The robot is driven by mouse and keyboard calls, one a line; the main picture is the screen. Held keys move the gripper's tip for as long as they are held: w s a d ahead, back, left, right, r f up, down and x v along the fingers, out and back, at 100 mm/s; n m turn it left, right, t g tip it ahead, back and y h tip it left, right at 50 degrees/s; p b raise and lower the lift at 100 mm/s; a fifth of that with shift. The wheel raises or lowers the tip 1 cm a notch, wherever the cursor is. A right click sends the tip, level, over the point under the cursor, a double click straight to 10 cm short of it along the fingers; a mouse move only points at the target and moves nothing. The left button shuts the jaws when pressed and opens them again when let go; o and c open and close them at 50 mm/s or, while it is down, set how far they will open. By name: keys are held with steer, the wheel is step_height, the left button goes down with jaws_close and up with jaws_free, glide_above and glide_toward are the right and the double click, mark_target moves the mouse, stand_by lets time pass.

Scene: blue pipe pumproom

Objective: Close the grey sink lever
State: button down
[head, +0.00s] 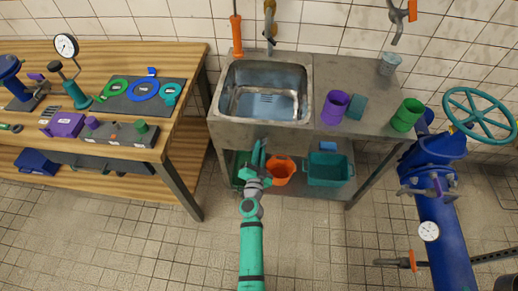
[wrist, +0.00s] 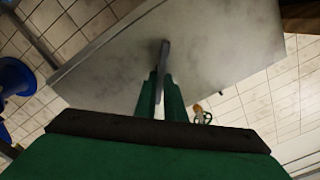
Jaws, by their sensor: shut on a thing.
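The sink (head: 263,92) is a metal basin set in a grey counter, with a tap (head: 270,18) on the wall behind it. My gripper (head: 262,152) is at the counter's front, just below the sink's edge. In the wrist view my two green fingers (wrist: 161,90) are shut on a thin grey lever (wrist: 164,58). The lever stands out against a broad grey metal surface (wrist: 120,62). In the head view the lever is hidden or too small to tell from my fingers.
Under the counter are an orange bucket (head: 281,173) and a teal crate (head: 327,171), close to my gripper. A purple cup (head: 334,107) and a green can (head: 407,115) stand on the counter. A wooden workbench (head: 190,80) is at left, a blue pipe (head: 447,235) at right.

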steer(key=m, duration=0.6)
steer(key=f+m, duration=0.1)
steer(key=m, duration=0.2)
steer(key=shift+m, duration=0.3)
stand_by(0.5)
steer(key=c, duration=1.8)
jaws_free()
steer(key=shift+d+r, duration=0.1)
steer(key=shift+c, duration=0.2)
steer(key=s, duration=1.1)
steer(key=shift+w, duration=0.1)
